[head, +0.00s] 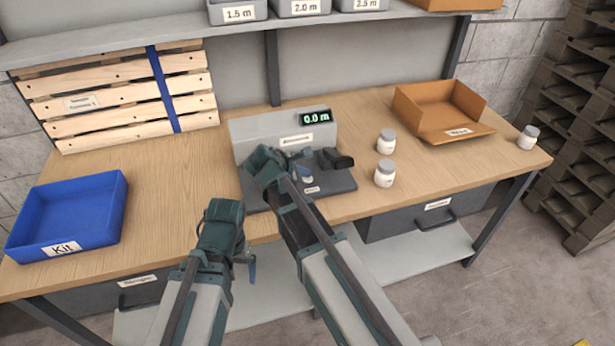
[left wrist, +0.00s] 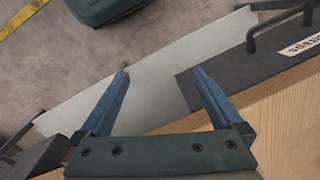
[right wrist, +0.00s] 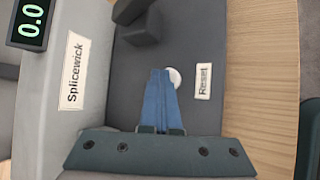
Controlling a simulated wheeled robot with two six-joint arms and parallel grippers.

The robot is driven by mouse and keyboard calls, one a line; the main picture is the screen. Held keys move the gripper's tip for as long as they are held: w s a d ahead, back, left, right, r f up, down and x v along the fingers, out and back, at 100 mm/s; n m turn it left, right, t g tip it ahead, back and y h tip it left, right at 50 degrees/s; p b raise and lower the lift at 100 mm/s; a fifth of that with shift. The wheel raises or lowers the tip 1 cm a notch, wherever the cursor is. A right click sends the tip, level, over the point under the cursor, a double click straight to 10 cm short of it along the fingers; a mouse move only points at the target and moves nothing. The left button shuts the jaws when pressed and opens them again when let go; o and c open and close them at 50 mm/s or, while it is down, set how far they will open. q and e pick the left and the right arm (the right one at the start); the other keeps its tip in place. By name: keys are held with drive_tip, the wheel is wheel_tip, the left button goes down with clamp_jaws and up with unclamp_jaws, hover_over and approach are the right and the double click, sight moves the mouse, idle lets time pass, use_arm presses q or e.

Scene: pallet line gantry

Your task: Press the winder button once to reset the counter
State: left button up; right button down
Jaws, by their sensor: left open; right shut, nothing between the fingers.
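The winder (head: 283,133) is a grey box on a dark base at the middle of the bench. Its display (head: 314,117) reads 0.0 m. In the right wrist view, the base (right wrist: 200,40) carries a white round button (right wrist: 175,77) beside a "Reset" label (right wrist: 203,81). My right gripper (right wrist: 161,72) is shut and empty, its fingertips over the button's edge and partly hiding it; I cannot tell whether they touch it. My left gripper (head: 251,272) hangs in front of the bench edge, open and empty in the left wrist view (left wrist: 162,75).
A blue Kit bin (head: 115,205) stands at the left, with a slatted wooden panel (head: 110,120) behind. White jars (head: 384,175) and an open cardboard box (head: 430,115) stand on the right. A shelf (head: 150,40) with bins runs above. Bench room between bin and winder is clear.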

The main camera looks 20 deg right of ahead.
sight(304, 179)
drive_tip(key=shift+r+p, duration=0.85)
drive_tip(key=shift+r, duration=0.1)
wheel_tip(304, 179, up, 5)
drive_tip(key=p, duration=0.5)
idle(0.5)
drive_tip(key=s+a+f+m+y, duration=0.1)
drive_tip(key=s+m, duration=0.1)
drive_tip(key=s, duration=0.1)
drive_tip(key=s+a+f+m+g, duration=0.1)
drive_tip(key=s+a+m, duration=0.1)
drive_tip(key=s, duration=0.2)
drive_tip(key=s+a+f+m+g+y+p, duration=0.1)
drive_tip(key=s+a, duration=0.1)
drive_tip(key=s, duration=0.1)
drive_tip(key=shift+s+a+m+y, duration=0.15)
drive_tip(key=shift+s+m+y, duration=0.15)
drive_tip(key=shift+s+m, duration=0.1)
drive_tip(key=s+a+m+g+y, duration=0.1)
drive_tip(key=s+a+m+g, duration=0.1)
drive_tip(key=s, duration=0.4)
drive_tip(key=s+a+f+m+g+y+p, duration=0.1)
drive_tip(key=s+a+m+y, duration=0.1)
drive_tip(key=s+a+m, duration=0.3)
drive_tip(key=shift+s+f+g, duration=0.3)
drive_tip(key=shift+s+g, duration=0.1)
drive_tip(key=shift+s, duration=0.5)
